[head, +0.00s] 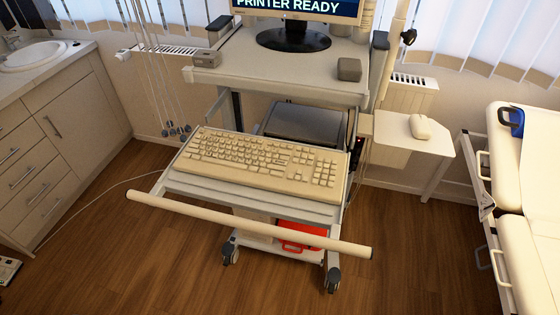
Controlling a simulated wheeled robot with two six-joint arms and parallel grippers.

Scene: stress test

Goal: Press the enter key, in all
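A beige keyboard (262,160) lies on the pull-out tray (205,185) of a wheeled cart, in the middle of the head view. Its main key block is at the left and its number pad at the right. The keys are too small to tell the enter key apart by its label. A monitor (300,8) above shows "PRINTER READY" and is cut off by the top edge. Neither of my grippers is in view.
A pale bar handle (250,225) runs in front of the tray. A mouse (420,127) sits on a side shelf (400,135) at the right. A sink counter (75,50) stands left, a padded couch (540,165) right. Open wooden floor lies in front.

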